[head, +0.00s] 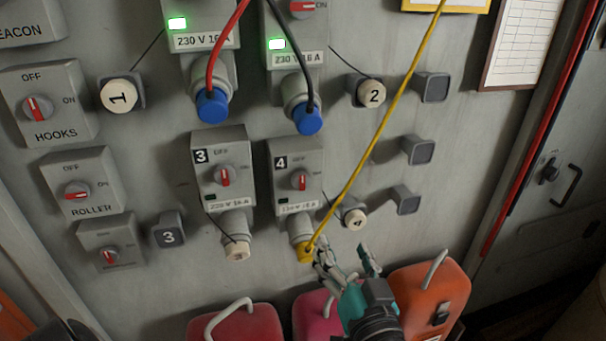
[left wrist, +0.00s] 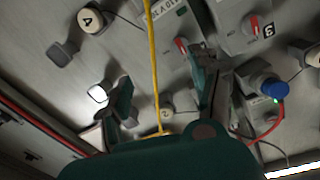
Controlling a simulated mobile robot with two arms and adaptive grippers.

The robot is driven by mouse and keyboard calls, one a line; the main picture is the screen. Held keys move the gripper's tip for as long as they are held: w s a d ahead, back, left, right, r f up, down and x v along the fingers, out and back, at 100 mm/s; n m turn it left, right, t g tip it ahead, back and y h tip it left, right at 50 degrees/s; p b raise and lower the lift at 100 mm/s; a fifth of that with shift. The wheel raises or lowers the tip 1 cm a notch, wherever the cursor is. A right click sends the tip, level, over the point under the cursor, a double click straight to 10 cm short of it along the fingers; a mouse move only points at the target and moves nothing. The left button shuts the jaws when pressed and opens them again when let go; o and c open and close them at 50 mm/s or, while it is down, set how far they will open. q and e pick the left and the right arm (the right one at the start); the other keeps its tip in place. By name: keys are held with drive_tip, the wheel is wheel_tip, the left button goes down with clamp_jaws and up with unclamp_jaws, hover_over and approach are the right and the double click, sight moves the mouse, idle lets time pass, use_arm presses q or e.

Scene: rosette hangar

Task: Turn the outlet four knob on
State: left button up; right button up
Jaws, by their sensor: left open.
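Outlet four (head: 297,160) is a grey box marked 4. Its red knob (head: 302,181) stands upright, towards the OFF mark, and its small lamp looks dark. The knob also shows in the left wrist view (left wrist: 181,45). A yellow plug (head: 305,253) sits in the socket below it, with a yellow cable (head: 371,146) running up to the right. My left gripper (head: 346,256) is open, low and to the right of the yellow plug, below the knob and apart from it. In the left wrist view the yellow cable runs between its fingers (left wrist: 165,90). My right gripper is not in view.
Outlet three (head: 220,160) stands left, its knob upright and socket capped. Above, two outlets with green lamps hold blue plugs (head: 212,106) with red and black cables. A cap marked 4 (head: 355,219) hangs at the right. Red and orange cases (head: 430,288) stand below.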

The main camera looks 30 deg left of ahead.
use_arm(q)
wheel_tip(320, 180, up, 2)
drive_tip(key=s+a+n, duration=0.1)
drive_tip(key=s+n, duration=0.1)
drive_tip(key=y+p, duration=0.1)
drive_tip(key=p, duration=0.3)
approach(302, 184)
drive_tip(key=shift+g, duration=0.4)
drive_tip(key=x, duration=0.9)
drive_tip(key=shift+w+r, duration=0.25)
drive_tip(key=shift+r, duration=0.05)
drive_tip(key=shift+c, duration=0.3)
drive_tip(key=c, duration=1.1)
